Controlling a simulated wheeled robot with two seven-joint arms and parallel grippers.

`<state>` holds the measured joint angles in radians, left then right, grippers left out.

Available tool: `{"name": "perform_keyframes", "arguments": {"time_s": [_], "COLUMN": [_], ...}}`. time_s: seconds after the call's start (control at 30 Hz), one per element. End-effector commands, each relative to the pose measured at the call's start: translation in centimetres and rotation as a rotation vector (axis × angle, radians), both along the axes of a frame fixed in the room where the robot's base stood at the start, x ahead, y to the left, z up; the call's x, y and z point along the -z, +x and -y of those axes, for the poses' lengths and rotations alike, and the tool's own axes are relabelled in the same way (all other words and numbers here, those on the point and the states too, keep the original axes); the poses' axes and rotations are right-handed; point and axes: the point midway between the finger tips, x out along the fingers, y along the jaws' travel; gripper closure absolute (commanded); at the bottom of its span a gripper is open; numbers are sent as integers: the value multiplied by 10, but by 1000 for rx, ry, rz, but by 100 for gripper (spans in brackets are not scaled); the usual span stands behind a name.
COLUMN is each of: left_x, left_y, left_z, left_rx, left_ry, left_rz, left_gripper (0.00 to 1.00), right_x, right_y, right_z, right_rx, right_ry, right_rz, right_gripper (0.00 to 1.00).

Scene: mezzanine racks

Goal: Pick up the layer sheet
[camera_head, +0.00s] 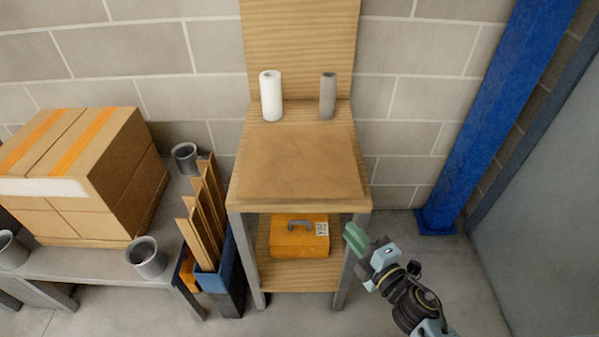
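The layer sheet (300,162) is a flat brown sheet lying on the wooden top of a small workbench (255,114) in the middle of the head view. Its front edge lies close to the bench's front edge. My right gripper (356,239), with green fingertips, is in front of the bench's right front corner, apart from the sheet. The fingers overlap in this view, so I cannot tell if they are open or shut. My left gripper is not in view.
A white roll (271,96) and a grey roll (327,96) stand behind the sheet. An orange case (299,238) sits on the lower shelf. Left are a blue bin (222,284) with upright boards and a grey table (185,222) with cartons (88,165). A blue post (490,120) stands right.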

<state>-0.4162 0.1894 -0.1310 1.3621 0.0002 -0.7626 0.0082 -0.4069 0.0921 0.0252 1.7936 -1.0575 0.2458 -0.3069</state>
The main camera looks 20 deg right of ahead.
Motion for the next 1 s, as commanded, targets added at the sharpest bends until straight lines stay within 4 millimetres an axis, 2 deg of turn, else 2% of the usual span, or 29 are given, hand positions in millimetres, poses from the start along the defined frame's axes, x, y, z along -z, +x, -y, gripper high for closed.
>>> {"name": "perform_keyframes", "arguments": {"time_s": [0.1,0.23,0.5,0.83,1.0], "left_x": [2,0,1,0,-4], "left_y": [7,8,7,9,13], "left_z": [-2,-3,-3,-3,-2], "left_rx": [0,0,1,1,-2], "left_ry": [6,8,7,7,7], "left_rz": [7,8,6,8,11], "left_gripper": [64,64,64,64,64], "right_x": [-20,-31,-32,-31,-30], "right_y": [2,12,61,89,115], "right_z": [-3,-6,-19,-27,-33], "right_rx": [-32,-44,-44,-43,-42], "right_ry": [-87,-121,-120,-117,-117], "right_rz": [83,115,114,113,113], "right_gripper": [83,83,83,83,83]}}
